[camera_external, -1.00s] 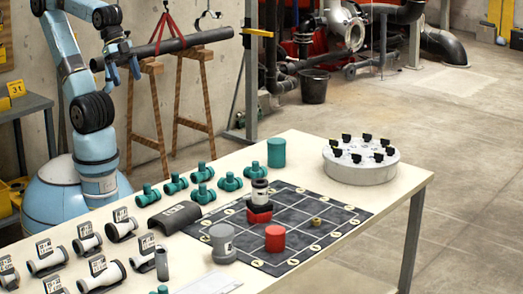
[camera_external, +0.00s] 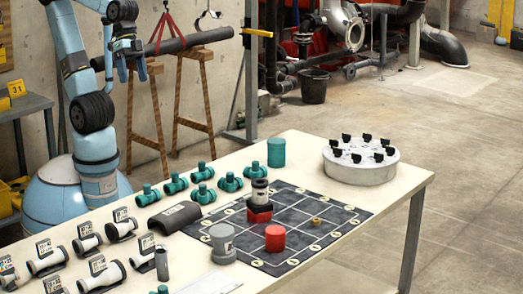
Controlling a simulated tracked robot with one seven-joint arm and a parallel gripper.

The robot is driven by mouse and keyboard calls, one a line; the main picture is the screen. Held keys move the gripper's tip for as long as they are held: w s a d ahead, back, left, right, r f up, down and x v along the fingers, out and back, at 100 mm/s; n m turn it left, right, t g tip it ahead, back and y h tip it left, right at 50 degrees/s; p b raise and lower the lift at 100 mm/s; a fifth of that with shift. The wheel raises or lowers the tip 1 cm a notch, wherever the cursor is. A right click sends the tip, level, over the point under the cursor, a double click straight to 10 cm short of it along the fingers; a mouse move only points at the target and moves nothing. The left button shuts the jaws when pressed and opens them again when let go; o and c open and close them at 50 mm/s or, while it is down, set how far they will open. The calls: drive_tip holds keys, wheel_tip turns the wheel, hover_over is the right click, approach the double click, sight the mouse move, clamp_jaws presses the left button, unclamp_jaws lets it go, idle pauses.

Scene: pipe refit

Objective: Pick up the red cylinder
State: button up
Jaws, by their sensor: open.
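The red cylinder (camera_external: 275,239) stands upright on the front part of the dark grid mat (camera_external: 297,254). A red block (camera_external: 259,214) with a dark and light ring-like piece (camera_external: 260,190) on top stands behind it to the left. My gripper (camera_external: 132,76) is at the upper left, high above the far side of the table and well away from the cylinder. It points down, open and empty.
A grey cylinder (camera_external: 222,242) stands left of the red cylinder, and a small brass piece (camera_external: 316,221) lies to its right. Several green fittings (camera_external: 203,194) and white pipe pieces (camera_external: 122,226) fill the table's left side. A round grey carousel (camera_external: 361,170) stands at the right. Bare table shows along the right edge.

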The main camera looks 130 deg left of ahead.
drive_tip(key=w+d+n+g+h, duration=0.1)
drive_tip(key=w+n+h, duration=0.15)
drive_tip(key=w, duration=0.45)
drive_tip(key=w+d+n+h, duration=0.1)
drive_tip(key=w+n, duration=0.2)
drive_tip(key=w, duration=0.5)
drive_tip(key=n+t+h, duration=0.3)
drive_tip(key=n+h, duration=0.4)
drive_tip(key=n, duration=0.9)
hover_over(276, 228)
drive_tip(key=s+a, duration=0.3)
drive_tip(key=a, duration=0.2)
wheel_tip(276, 228, down, 23)
wheel_tip(276, 228, down, 7)
drive_tip(key=shift+a+f, duration=0.1)
drive_tip(key=shift+f, duration=0.05)
drive_tip(key=shift+w+f, duration=0.15)
drive_tip(key=shift+f, duration=0.1)
drive_tip(key=shift+x, duration=3.6)
drive_tip(key=shift+r, duration=0.1)
drive_tip(key=shift+c, duration=0.3)
